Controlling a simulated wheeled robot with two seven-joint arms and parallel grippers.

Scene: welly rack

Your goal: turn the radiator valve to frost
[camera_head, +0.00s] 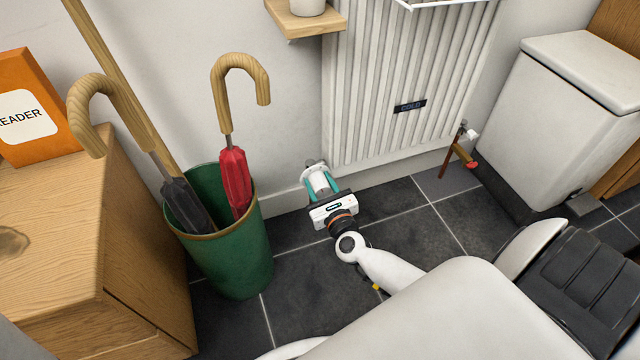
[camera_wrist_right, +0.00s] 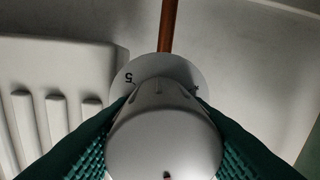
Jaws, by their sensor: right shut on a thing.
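The radiator valve (camera_head: 319,178) is a white knob at the lower left corner of the radiator (camera_head: 385,85). My right gripper (camera_head: 320,183) is shut on it, with one teal finger on each side. In the right wrist view the rounded valve head (camera_wrist_right: 165,140) sits between the ribbed green fingers. Behind it a white collar (camera_wrist_right: 158,72) shows an upside-down 5 at left and a small dark mark at right, too small to read surely. A red mark shows low on the knob. My left gripper is out of view.
A white bin (camera_head: 560,125) stands at right. A wooden shelf (camera_head: 305,22) is above. Dark floor tiles (camera_head: 425,220) are clear between. A copper pipe (camera_wrist_right: 168,25) meets the valve.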

